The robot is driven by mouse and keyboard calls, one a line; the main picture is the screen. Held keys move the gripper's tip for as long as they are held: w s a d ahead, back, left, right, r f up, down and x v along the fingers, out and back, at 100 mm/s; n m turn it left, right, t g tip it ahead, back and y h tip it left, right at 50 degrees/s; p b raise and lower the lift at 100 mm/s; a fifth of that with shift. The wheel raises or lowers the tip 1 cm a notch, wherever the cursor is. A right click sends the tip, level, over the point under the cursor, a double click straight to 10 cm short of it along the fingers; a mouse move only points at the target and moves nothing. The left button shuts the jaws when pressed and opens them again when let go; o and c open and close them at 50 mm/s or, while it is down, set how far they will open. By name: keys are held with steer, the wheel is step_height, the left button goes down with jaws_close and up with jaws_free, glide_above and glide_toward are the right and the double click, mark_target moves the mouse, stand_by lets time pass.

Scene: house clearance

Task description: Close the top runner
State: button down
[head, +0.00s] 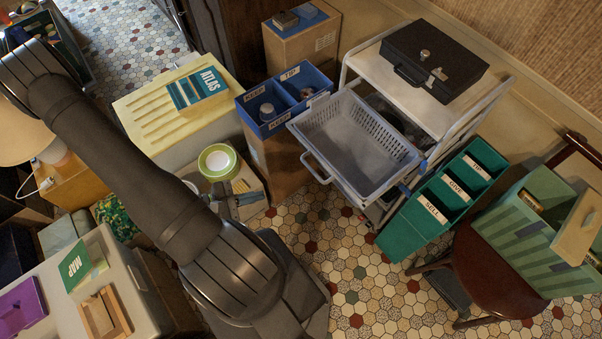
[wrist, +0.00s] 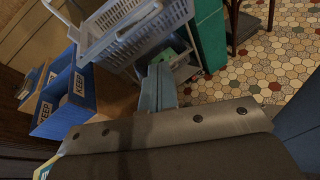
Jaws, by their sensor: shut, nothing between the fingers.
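The top runner is a pale grey mesh basket (head: 345,140), pulled well out from the white trolley (head: 375,62) toward the lower left. It looks empty. Its loop handle (head: 316,168) sticks out at the front. In the wrist view the basket (wrist: 125,42) is at the top, beyond my fingers. My gripper (head: 228,199) is shut and empty, left of the basket and apart from its handle, near a stack of plates. In the wrist view my gripper (wrist: 158,78) points toward the basket's underside. The trolley's lower part is mostly hidden.
A black box (head: 434,62) with keys lies on the trolley top. Plates (head: 217,162) lie by my gripper. Tiled floor (head: 320,235) is clear below the basket.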

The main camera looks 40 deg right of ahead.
steer(key=s+d+r+n+t+h, duration=0.1)
steer(key=s+n+t+h, duration=0.1)
steer(key=n+t, duration=0.3)
steer(key=n, duration=0.1)
glide_toward(321, 162)
steer(key=shift+w+d+f+g, duration=0.2)
steer(key=shift+d+f, duration=0.2)
steer(key=shift+d, duration=0.2)
steer(key=shift+w+d+f+g, duration=0.1)
steer(key=shift+d+f+g, duration=0.1)
steer(key=shift+d+f, duration=0.3)
steer(key=shift+d+r, duration=0.15)
stand_by(0.3)
steer(key=shift+d, duration=2.15)
